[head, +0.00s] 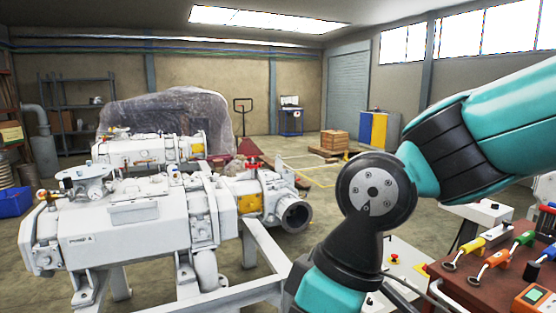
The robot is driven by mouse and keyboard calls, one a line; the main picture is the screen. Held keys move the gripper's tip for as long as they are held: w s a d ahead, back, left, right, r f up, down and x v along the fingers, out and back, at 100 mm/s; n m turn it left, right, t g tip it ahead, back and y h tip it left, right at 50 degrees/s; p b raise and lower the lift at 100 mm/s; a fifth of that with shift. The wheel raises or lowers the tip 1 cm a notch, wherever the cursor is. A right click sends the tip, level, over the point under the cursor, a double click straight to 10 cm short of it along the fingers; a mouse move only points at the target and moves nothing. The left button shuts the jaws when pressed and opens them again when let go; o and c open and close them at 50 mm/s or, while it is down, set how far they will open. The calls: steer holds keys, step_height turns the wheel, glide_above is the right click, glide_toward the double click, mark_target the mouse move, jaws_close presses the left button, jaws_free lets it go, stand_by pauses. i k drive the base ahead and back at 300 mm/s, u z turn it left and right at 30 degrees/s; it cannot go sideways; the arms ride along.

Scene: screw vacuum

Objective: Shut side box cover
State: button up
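A white box panel (408,258) with a red and yellow button stands at the lower right, partly hidden behind my arm. A second white piece (480,212) shows above and to the right of it. I cannot tell which of these, if either, is the side box cover, or whether a cover stands open. My teal and black arm crosses the right side of the picture and bends down out of the bottom edge. My gripper is out of view, so its place relative to the box cannot be told.
A large white pump machine (140,215) on a grey frame (255,285) fills the left and middle. A brown tool table (480,277) with several coloured-handled tools and an orange meter (535,295) is at the right. Open floor (325,190) lies behind, with wooden crates (334,139).

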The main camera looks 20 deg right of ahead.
mark_target(279, 162)
steer(key=z, duration=3.3)
steer(key=i, duration=4.05)
steer(key=u, duration=1.35)
steer(key=i, duration=2.15)
steer(key=u, duration=0.05)
